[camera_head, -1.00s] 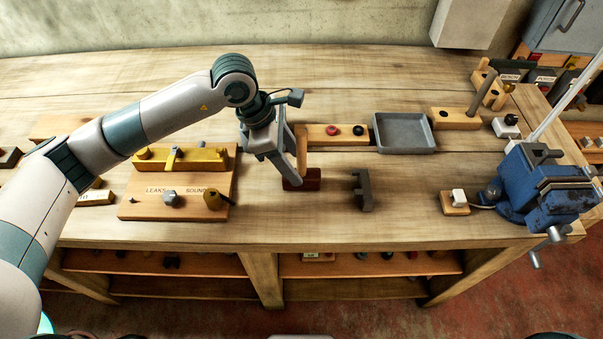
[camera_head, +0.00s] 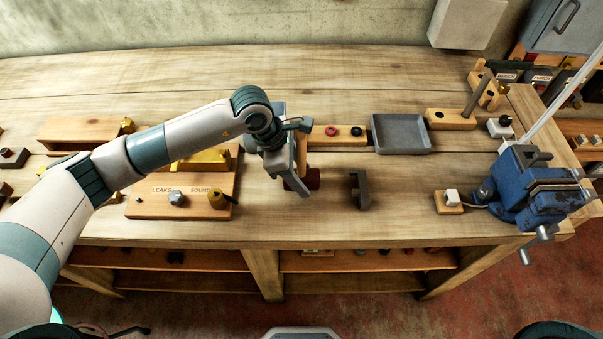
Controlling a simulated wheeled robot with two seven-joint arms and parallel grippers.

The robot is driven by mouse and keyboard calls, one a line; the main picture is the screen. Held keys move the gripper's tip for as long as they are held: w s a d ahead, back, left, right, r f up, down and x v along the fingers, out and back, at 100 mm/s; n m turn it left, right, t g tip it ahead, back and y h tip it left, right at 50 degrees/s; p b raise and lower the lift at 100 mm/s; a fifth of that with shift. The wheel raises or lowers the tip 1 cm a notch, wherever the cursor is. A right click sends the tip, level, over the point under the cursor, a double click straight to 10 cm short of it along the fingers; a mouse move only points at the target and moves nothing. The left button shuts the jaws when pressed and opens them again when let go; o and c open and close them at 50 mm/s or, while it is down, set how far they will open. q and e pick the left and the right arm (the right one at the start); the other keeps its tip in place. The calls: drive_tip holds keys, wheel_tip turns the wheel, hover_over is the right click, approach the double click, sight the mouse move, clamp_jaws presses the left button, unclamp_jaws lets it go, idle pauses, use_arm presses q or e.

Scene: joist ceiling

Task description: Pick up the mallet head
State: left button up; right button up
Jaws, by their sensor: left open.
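A dark red block (camera_head: 314,179), which looks like the mallet head, lies on the workbench near the middle. It is partly hidden behind my left gripper. My left gripper (camera_head: 298,188) is open and points down over the block's left side. I cannot tell whether the fingers touch it or are just above it. A strip of light wood shows just behind the fingers; I cannot tell whether it belongs to the block. My right gripper is not in view.
A dark grey bracket (camera_head: 359,189) stands right of the block. Behind are a wooden rack (camera_head: 345,142) with red and black rings and a grey tray (camera_head: 401,134). A board marked LEAKS and SOUND (camera_head: 160,206) lies left. A blue vise (camera_head: 540,190) is at the right edge.

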sight(306, 171)
use_arm(q)
drive_tip(key=shift+f, duration=0.15)
idle(0.3)
drive_tip(key=c, duration=1.3)
drive_tip(key=shift+r+b, duration=0.8)
drive_tip(key=shift+r, duration=0.1)
drive_tip(key=shift+d+r+b, duration=0.2)
drive_tip(key=shift+r+b, duration=0.55)
drive_tip(key=shift+r, duration=0.4)
drive_tip(key=shift+s+d+r+b, duration=0.85)
drive_tip(key=shift+s+d+r, duration=0.3)
drive_tip(key=shift+d, duration=0.4)
drive_tip(key=shift+s+d+r+b, duration=0.95)
drive_tip(key=shift+d+r, duration=0.25)
drive_tip(key=shift+d, duration=0.4)
drive_tip(key=shift+s+d+r+b, duration=0.75)
drive_tip(key=shift+s+d+r, duration=0.4)
drive_tip(key=shift+d, duration=0.4)
